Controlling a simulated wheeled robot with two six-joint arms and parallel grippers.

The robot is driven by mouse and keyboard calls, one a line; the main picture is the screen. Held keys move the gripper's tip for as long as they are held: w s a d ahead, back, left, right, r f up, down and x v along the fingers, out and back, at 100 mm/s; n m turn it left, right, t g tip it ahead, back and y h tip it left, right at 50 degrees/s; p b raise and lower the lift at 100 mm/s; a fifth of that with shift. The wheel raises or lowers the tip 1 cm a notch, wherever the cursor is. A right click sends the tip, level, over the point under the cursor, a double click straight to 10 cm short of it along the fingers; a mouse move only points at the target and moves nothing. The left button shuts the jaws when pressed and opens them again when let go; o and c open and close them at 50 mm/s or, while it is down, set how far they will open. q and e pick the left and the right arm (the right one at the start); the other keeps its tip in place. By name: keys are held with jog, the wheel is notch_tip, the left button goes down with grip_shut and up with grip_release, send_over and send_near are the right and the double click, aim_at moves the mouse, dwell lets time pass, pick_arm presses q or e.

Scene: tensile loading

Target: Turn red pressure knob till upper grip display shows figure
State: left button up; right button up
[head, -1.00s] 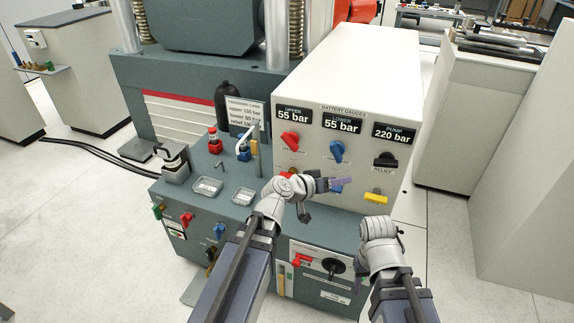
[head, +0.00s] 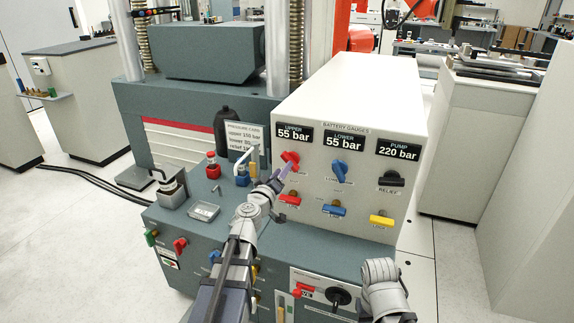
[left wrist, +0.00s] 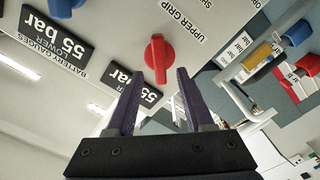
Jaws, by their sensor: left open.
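The red upper knob (head: 290,158) is on the front of the white gauge cabinet, below the UPPER display (head: 293,134), which reads 55 bar. In the left wrist view the same red knob (left wrist: 158,58) stands just beyond and between my two finger tips, beside the label UPPER GRIP. My left gripper (head: 284,170) is open and close in front of the knob, pointing at it; I cannot tell whether a finger touches it. My right wrist shows at the lower right in the head view, but its fingers do not show.
A blue knob (head: 339,171) and a black relief knob (head: 391,179) sit to the right. Red, blue and yellow handles line the row below. The pressure card (head: 243,138) reads upper 150 bar. A bottle, valves and a tray (head: 204,212) stand on the left bench.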

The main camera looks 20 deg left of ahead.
aim_at(292, 156)
pick_arm(q)
jog(key=w, duration=0.4)
jog(key=shift+w+d, duration=0.1)
jog(key=shift+w, duration=0.25)
grip_shut()
